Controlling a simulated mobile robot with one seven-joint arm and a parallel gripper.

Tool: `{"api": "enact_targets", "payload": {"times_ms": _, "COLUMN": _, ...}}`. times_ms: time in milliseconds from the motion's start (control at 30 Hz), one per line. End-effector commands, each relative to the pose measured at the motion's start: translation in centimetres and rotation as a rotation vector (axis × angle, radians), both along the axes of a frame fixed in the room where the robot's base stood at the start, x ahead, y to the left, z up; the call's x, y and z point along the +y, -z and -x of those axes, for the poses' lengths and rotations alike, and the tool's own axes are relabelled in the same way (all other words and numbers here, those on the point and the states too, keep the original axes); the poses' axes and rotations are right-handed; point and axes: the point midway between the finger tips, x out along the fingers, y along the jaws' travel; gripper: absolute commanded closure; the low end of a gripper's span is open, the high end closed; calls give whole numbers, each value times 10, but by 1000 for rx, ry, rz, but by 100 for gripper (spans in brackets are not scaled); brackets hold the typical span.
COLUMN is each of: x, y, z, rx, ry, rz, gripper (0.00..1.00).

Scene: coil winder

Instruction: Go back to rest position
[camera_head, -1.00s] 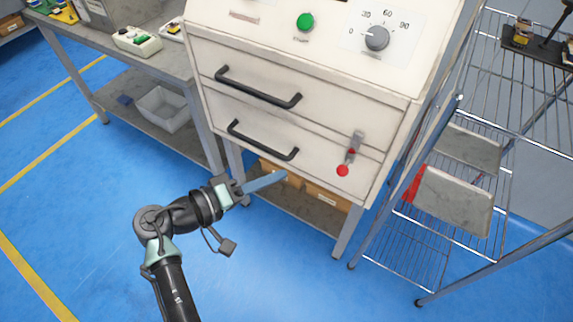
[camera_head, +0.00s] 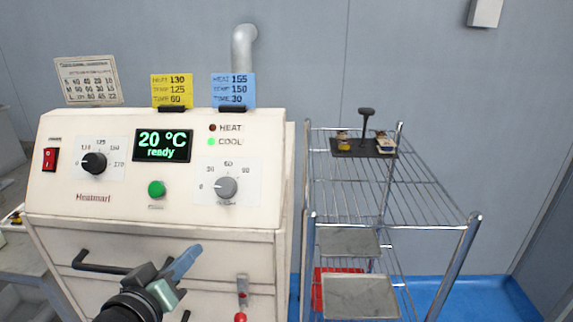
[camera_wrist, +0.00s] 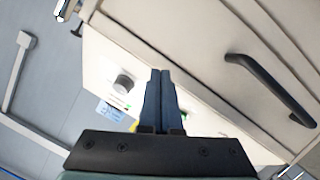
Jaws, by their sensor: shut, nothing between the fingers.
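My gripper (camera_head: 183,263) is in front of the white oven-like machine (camera_head: 110,215) in the head view, near its upper drawer. The blue fingers are together and point up and to the right, with nothing between them. I cannot tell the exact gap to the machine front.
The display (camera_head: 163,145) reads 20 °C ready. Yellow (camera_head: 172,89) and blue (camera_head: 233,88) cards stand on top. A wire rack (camera_head: 430,200) at right holds grey trays (camera_head: 360,297) and a dark board (camera_head: 362,148). A grey table (camera_head: 22,255) edge shows at left.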

Motion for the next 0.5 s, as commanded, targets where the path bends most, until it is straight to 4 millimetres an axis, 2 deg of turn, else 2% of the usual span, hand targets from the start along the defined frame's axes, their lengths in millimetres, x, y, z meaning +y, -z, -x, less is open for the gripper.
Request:
{"api": "enact_targets", "payload": {"times_ms": 33, "x": -17, "y": -40, "z": -10, "rx": -79, "ry": -19, "rz": -86, "gripper": 100}}
{"api": "enact_targets", "payload": {"times_ms": 133, "x": -44, "y": -112, "z": -14, "rx": -236, "ry": -72, "rz": -218, "gripper": 100}}
{"api": "enact_targets", "payload": {"times_ms": 200, "x": -65, "y": -161, "z": -8, "rx": -354, "ry": -107, "rz": -289, "gripper": 100}}
{"api": "enact_targets", "payload": {"times_ms": 267, "x": -83, "y": -202, "z": 2, "rx": -460, "ry": -137, "rz": -337, "gripper": 100}}
{"api": "enact_targets", "payload": {"times_ms": 300, "x": -95, "y": -229, "z": 12, "rx": -532, "ry": -156, "rz": -365, "gripper": 100}}
{"api": "enact_targets", "payload": {"times_ms": 367, "x": -113, "y": -267, "z": 31, "rx": -644, "ry": -186, "rz": -398, "gripper": 100}}
{"api": "enact_targets", "payload": {"times_ms": 400, "x": -124, "y": -291, "z": 46, "rx": -718, "ry": -206, "rz": -415, "gripper": 100}}
{"api": "enact_targets", "payload": {"times_ms": 467, "x": -141, "y": -325, "z": 73, "rx": -831, "ry": -236, "rz": -433, "gripper": 100}}
{"api": "enact_targets", "payload": {"times_ms": 500, "x": -151, "y": -346, "z": 93, "rx": -907, "ry": -256, "rz": -441, "gripper": 100}}
